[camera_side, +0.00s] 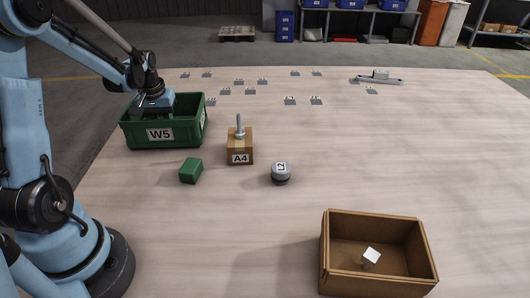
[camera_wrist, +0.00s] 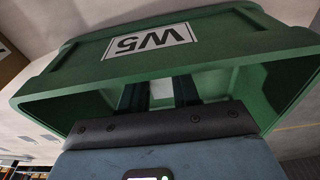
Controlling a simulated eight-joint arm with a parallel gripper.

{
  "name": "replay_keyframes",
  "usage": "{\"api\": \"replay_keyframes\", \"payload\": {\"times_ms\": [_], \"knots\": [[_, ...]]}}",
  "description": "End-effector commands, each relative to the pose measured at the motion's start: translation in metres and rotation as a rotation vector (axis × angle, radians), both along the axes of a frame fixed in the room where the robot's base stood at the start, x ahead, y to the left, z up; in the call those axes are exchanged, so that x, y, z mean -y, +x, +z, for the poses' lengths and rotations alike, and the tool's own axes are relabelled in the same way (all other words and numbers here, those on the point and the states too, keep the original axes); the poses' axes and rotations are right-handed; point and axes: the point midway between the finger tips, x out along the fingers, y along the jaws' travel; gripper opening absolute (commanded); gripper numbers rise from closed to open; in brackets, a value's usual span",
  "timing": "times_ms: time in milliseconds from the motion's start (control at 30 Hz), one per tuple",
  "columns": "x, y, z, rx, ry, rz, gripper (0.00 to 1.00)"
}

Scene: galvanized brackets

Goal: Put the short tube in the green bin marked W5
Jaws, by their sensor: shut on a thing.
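The green bin marked W5 (camera_side: 163,135) stands at the left of the table. Its label and inner walls also show close up in the wrist view (camera_wrist: 90,62). My gripper (camera_side: 155,104) is over the bin with its fingers down inside, hidden by the front wall in the side view. In the wrist view my gripper's (camera_wrist: 161,92) two dark fingers are shut on a pale thing (camera_wrist: 161,89), taken to be the short tube. Only a small part of it shows between the fingers. Whether it touches the bin floor cannot be seen.
A wooden block marked A4 (camera_side: 240,147) with an upright bolt stands right of the bin. A green block (camera_side: 191,171) and a round L2 piece (camera_side: 281,174) lie in front. A brown box (camera_side: 327,252) holds a white-topped piece. A metal bracket (camera_side: 378,78) lies far back.

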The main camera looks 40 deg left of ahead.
Motion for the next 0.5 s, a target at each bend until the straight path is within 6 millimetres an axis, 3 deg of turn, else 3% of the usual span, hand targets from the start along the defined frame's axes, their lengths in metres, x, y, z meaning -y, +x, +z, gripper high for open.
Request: {"api": "replay_keyframes", "payload": {"times_ms": [300, 333, 500], "knots": [[0.0002, -0.0002, -0.0077, 0.0, 0.0, 0.0, 0.0], [0.0002, -0.0002, -0.0078, 0.0, 0.0, 0.0, 0.35], [0.0002, -0.0001, -0.0075, 0.0, 0.0, 0.0, 0.61]]}}
